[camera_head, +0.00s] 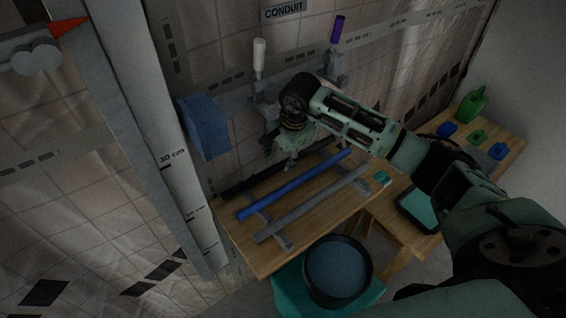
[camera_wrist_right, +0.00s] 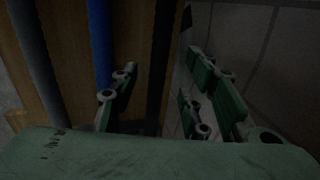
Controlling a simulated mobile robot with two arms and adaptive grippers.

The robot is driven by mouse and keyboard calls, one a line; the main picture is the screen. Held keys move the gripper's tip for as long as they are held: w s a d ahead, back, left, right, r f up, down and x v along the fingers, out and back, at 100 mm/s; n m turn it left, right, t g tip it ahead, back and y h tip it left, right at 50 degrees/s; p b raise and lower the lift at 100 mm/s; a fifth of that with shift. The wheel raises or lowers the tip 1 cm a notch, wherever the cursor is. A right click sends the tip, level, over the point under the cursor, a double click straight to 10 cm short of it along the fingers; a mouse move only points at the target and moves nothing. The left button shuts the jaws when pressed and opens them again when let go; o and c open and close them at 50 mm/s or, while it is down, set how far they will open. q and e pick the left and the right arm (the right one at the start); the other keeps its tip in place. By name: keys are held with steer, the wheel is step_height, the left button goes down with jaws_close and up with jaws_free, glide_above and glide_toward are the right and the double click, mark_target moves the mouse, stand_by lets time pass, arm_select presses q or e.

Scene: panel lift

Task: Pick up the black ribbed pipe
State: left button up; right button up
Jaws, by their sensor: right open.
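The black ribbed pipe (camera_head: 240,184) lies at the back of the wooden table (camera_head: 262,258), nearest the wall; its middle is partly hidden by my right gripper. My right gripper (camera_head: 290,163) points down over it. In the right wrist view the black pipe (camera_wrist_right: 162,55) runs between the two spread fingers (camera_wrist_right: 165,95) of the open gripper, apart from both as far as I can see. I cannot tell how far the fingertips are above it. Ribs are too dark to make out. My left gripper is not in view.
A blue pipe (camera_head: 295,185) and a grey pipe (camera_head: 310,205) lie parallel in front of the black one on grey supports. The blue pipe (camera_wrist_right: 98,40) is close to one finger. A dark bucket (camera_head: 338,272) stands in front, a blue box (camera_head: 205,127) by the wall.

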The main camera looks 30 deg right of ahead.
mark_target(280, 165)
steer(key=p+x, duration=0.1)
steer(key=x, duration=0.3)
steer(key=shift+f, duration=0.2)
steer(key=shift+c, duration=0.3)
jaws_close()
